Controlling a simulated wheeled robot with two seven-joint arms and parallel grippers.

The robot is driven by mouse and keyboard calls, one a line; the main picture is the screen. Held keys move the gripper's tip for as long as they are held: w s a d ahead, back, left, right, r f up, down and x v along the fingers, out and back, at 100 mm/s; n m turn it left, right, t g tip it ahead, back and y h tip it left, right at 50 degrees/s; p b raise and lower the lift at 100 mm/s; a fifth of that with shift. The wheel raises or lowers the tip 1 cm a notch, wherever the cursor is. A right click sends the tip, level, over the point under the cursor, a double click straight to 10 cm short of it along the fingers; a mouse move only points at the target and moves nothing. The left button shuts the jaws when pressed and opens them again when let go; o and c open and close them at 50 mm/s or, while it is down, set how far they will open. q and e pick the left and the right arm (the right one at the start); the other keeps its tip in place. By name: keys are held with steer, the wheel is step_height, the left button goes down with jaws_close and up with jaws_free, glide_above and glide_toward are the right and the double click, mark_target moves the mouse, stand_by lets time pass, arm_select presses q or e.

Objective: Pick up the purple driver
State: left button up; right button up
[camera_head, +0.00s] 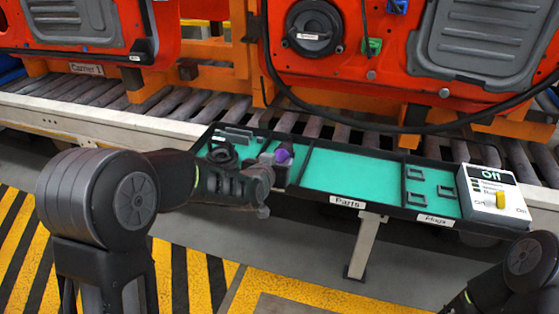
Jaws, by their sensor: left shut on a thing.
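The purple driver (284,153) is at the left part of the parts tray, next to a divider. Only its purple part shows clearly; the rest is hidden by my gripper. My left gripper (270,163) comes in from the left over the tray's front edge and is shut on the purple driver. The fingertips are small and dark here, and I cannot tell whether the driver is clear of the tray floor. Of my right arm only dark links show at the bottom right; its gripper is out of the picture.
The green-floored tray (345,172) has an empty middle compartment and dark holders at both sides. A white switch box (492,196) reading "Off" stands at its right end. Behind are a roller conveyor (180,104) and red door carriers (400,65) with a hanging black cable.

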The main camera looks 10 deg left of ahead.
arm_select(q)
jaws_close()
steer(key=shift+r+p, duration=2.1)
steer(key=shift+r, duration=3.05)
